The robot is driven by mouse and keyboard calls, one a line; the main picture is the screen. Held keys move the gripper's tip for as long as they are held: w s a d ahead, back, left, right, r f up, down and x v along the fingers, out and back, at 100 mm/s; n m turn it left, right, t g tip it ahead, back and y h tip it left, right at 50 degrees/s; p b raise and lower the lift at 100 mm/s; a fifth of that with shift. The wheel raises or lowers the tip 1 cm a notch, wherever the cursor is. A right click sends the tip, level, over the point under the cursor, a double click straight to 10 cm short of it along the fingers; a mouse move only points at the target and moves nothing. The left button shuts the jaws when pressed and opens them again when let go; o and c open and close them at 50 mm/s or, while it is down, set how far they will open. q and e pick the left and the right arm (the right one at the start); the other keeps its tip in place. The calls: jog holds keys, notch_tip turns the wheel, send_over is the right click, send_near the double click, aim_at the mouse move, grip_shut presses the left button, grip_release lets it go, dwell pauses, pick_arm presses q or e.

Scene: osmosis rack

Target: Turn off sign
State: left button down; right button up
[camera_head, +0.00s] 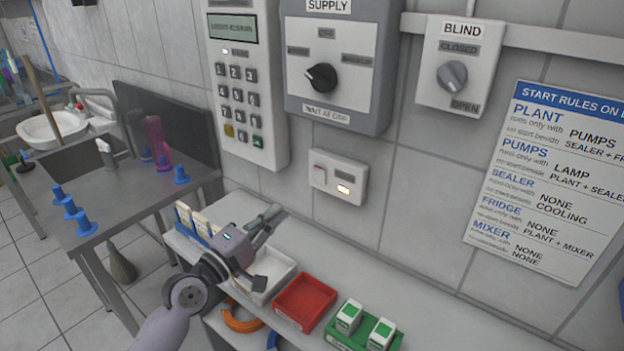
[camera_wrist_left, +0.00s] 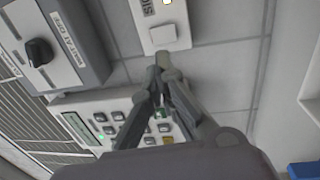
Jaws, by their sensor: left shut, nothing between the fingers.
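A small white wall switch box (camera_head: 338,178) is below the grey SUPPLY panel in the head view. It has a pale button (camera_head: 320,171) on its left and a glowing indicator (camera_head: 343,189) on its right. In the left wrist view the same box (camera_wrist_left: 152,18) shows at the top, with a partly cut-off label, its button (camera_wrist_left: 163,37) and a lit indicator. My left gripper (camera_head: 274,213) is shut and empty, below and left of the box in the head view. In the left wrist view its fingertips (camera_wrist_left: 164,64) point at the box's button end; contact cannot be told. My right gripper is not in view.
A keypad panel (camera_head: 242,85), the SUPPLY dial (camera_head: 321,77) and the BLIND knob (camera_head: 452,76) are on the wall nearby. A rules sign (camera_head: 545,185) hangs at right. Below, a shelf holds a red tray (camera_head: 304,302) and a green tray (camera_head: 342,341) with small boxes.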

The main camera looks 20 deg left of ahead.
pick_arm(q)
jog(key=p, duration=0.2)
send_near(318, 168)
jog(key=f, duration=0.1)
jog(key=x, duration=0.6)
jog(key=shift+w+d+f, duration=0.1)
jog(key=shift+w+f, duration=0.05)
jog(key=shift+f, duration=0.1)
jog(key=shift+w+d, duration=0.2)
jog(key=shift+w, duration=0.3)
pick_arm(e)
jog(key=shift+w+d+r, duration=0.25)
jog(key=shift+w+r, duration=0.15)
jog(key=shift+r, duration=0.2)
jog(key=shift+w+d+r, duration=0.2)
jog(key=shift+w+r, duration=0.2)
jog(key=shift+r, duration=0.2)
pick_arm(q)
jog(key=r+g+p, duration=0.1)
jog(key=p, duration=0.4)
jog(key=shift+w+r, duration=0.2)
jog(key=shift+r, duration=0.1)
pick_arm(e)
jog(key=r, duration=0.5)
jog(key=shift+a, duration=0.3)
pick_arm(q)
jog(key=shift+r, duration=0.1)
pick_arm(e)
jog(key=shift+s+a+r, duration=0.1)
